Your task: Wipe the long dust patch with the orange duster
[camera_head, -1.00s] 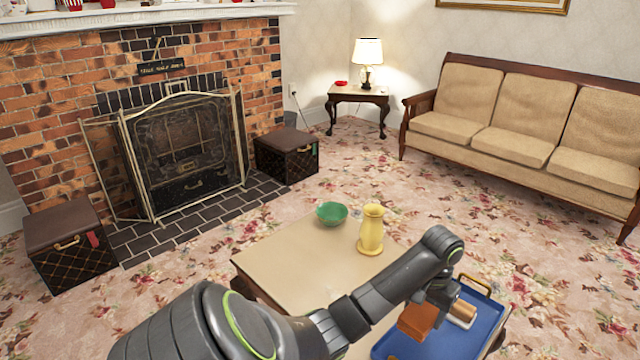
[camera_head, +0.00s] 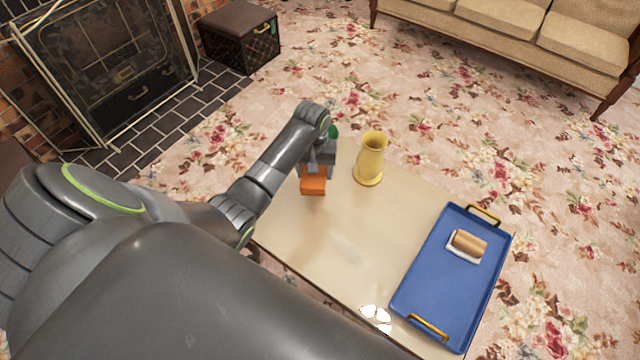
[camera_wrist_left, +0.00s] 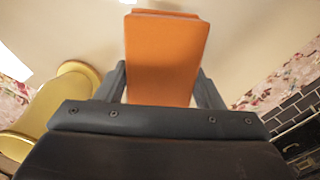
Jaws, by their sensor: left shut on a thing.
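My left gripper (camera_head: 318,165) is shut on the orange duster (camera_head: 313,183) and holds it over the back left part of the table (camera_head: 290,225), left of the yellow vase. In the left wrist view the duster (camera_wrist_left: 163,55) sits between the two fingers. I cannot tell whether the duster touches the table. A faint, pale elongated smear (camera_head: 347,249), which looks like the long dust patch, lies mid-table, apart from the duster. Bright white blotches (camera_head: 376,316) lie near the front edge. My right gripper is not in view.
The yellow vase (camera_head: 370,160) stands close to the right of the duster. A blue tray (camera_head: 440,285) with a brown-topped white block (camera_head: 467,245) covers the table's right end. The middle is clear.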

